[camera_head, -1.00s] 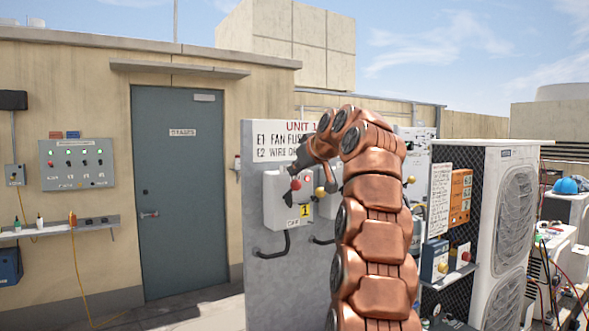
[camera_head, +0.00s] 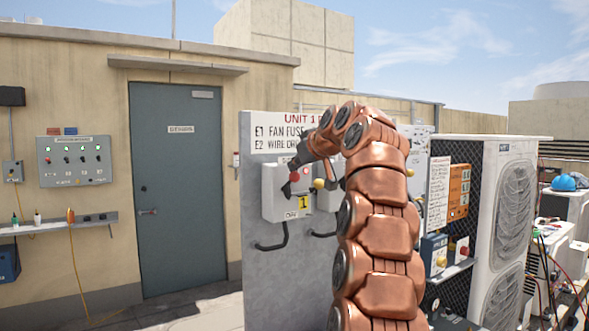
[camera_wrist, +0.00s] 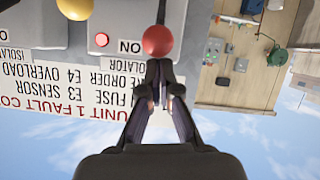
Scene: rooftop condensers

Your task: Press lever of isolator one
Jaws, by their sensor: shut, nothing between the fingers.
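Isolator one is a grey box (camera_head: 274,196) on the grey panel, with a yellow label "1" (camera_head: 304,203) and an OFF mark below. Its lever ends in a red ball knob (camera_head: 294,177), which shows in the wrist view (camera_wrist: 157,40) beside the ON mark, the lever at the ON end. My gripper (camera_wrist: 158,68) is shut and empty, its tips just at the knob; whether they touch it I cannot tell. In the head view my gripper (camera_head: 292,164) partly covers the box's upper part.
A second isolator with a yellow knob (camera_wrist: 75,8) sits close beside it. The unit one sign (camera_wrist: 70,100) is on the same panel.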

